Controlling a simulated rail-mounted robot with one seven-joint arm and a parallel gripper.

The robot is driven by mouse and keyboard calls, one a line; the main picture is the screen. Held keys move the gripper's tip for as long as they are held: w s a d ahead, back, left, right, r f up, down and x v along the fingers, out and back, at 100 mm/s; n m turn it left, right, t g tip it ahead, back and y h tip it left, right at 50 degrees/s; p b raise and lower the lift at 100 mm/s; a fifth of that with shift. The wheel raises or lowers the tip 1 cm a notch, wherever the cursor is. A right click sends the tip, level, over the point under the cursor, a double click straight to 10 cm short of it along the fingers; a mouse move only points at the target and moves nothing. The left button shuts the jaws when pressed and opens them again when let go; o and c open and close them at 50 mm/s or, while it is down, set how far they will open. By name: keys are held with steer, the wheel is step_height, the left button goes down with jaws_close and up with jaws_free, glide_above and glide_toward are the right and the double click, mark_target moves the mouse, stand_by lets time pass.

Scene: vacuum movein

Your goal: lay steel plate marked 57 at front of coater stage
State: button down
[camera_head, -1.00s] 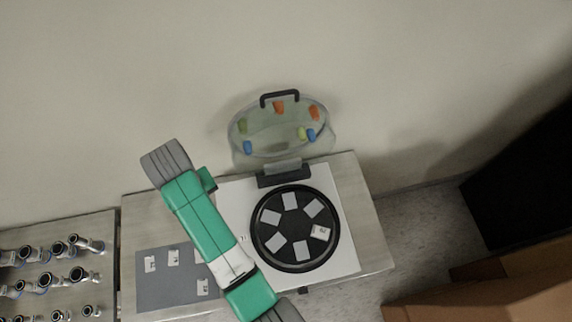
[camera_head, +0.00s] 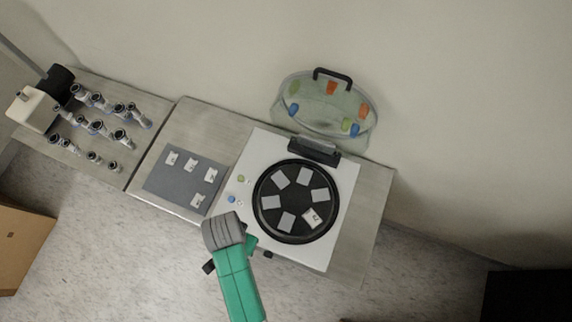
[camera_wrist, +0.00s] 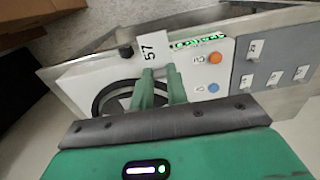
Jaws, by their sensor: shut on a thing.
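In the wrist view my gripper (camera_wrist: 161,75) is shut on a pale plate marked 57 (camera_wrist: 153,48), which juts out beyond the green fingertips. The coater's black round stage (camera_wrist: 104,96) shows partly behind the fingers, to their left. In the head view the stage (camera_head: 295,198) carries a ring of grey pads; a whitish marked plate (camera_head: 313,216) lies at its lower right. My arm reaches in from below, its grey link near the coater's lower left corner.
The coater's clear lid (camera_head: 325,105) stands open behind the stage. A grey mat (camera_head: 175,187) with several marked plates lies to the left. Several metal fittings (camera_head: 100,118) stand on the far-left bench. A lit display (camera_wrist: 198,41) and buttons show on the coater.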

steer(key=p, duration=0.1)
glide_above(289, 216)
steer(key=shift+s+a+f, duration=0.3)
steer(key=shift+a+f, duration=0.15)
steer(key=shift+f, duration=0.25)
steer(key=shift+w+d, duration=0.3)
steer(key=shift+d, duration=0.2)
steer(key=shift+f, duration=1.85)
steer(key=c, duration=1.4)
jaws_free()
steer(key=shift+f, duration=0.1)
step_height(289, 216, up, 12)
steer(key=shift+r+p, duration=0.15)
steer(key=shift+p, duration=0.4)
